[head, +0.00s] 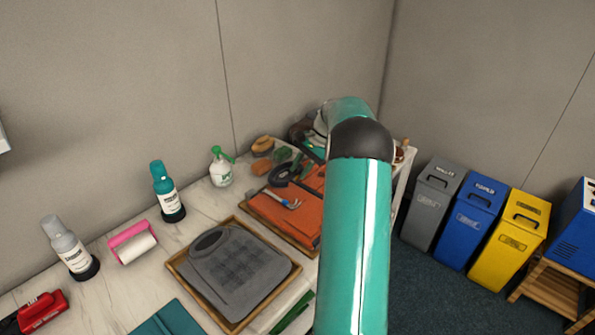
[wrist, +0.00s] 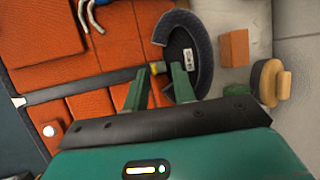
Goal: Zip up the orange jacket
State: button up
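The orange jacket (head: 300,222) lies folded flat in a wooden-framed tray, partly hidden behind my arm. In the wrist view its orange cloth (wrist: 105,45) fills the left and middle, with a dark zip strip (wrist: 75,90) running across towards the dark collar (wrist: 187,48). A small yellow zip pull (wrist: 157,68) shows at the strip's collar end. My gripper (wrist: 158,72) has its two green fingers apart, one on each side of the pull. Whether they touch it cannot be told. In the head view my arm hides the gripper.
A grey jacket (head: 238,272) lies in the nearer tray. Brushes (head: 262,146), a spray bottle (head: 221,168) and a teal bottle (head: 167,190) stand along the wall side. Bins (head: 470,218) stand on the floor at right.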

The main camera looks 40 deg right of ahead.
jog(key=v, duration=1.2)
jog(key=shift+r, duration=0.25)
jog(key=shift+s, duration=0.15)
